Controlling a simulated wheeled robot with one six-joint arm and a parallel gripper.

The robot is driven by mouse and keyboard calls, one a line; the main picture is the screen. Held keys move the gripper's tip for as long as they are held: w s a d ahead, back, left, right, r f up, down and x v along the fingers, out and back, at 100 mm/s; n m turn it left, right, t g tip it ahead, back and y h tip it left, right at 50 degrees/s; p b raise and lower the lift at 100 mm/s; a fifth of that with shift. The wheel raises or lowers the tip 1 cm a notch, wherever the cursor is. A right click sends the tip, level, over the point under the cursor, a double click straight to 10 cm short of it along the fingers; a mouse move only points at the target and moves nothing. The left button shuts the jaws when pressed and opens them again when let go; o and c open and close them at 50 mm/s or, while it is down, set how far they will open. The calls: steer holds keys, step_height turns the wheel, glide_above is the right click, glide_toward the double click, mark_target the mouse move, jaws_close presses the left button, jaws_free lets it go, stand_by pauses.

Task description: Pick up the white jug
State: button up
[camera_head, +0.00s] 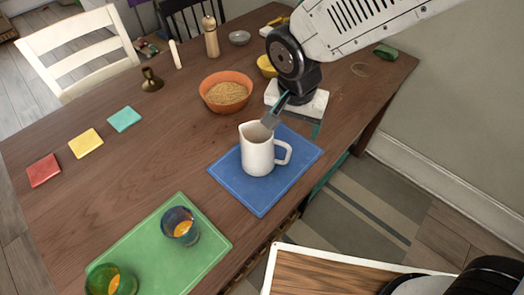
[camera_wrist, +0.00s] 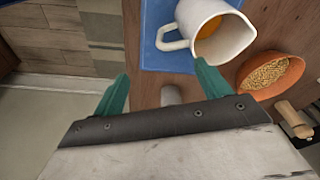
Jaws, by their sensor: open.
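The white jug (camera_head: 257,148) stands upright on a blue mat (camera_head: 291,167) on the wooden table, its handle to the right in the head view. In the wrist view the jug (camera_wrist: 220,36) shows at the top with orange contents and its handle to the left. My gripper (camera_head: 294,116) is above and just behind the jug in the head view. In the wrist view its two green fingers (camera_wrist: 160,88) are spread apart with nothing between them. The jug lies beyond the fingertips, apart from them as far as I can tell.
An orange bowl of grain (camera_head: 226,91) stands left of and behind the jug. A green mat (camera_head: 164,248) with two glasses lies in front. A pepper mill (camera_head: 211,37) and candle stand farther back. Bare table lies left of the blue mat.

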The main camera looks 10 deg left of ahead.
mark_target(281, 144)
steer(key=f, duration=0.3)
steer(key=a+f, duration=0.1)
steer(key=f, duration=0.2)
steer(key=a+f, duration=0.1)
steer(key=f, duration=0.3)
steer(key=shift+w+a, duration=0.1)
steer(key=shift+w, duration=0.2)
steer(key=shift+r, duration=0.1)
steer(key=c, duration=1.5)
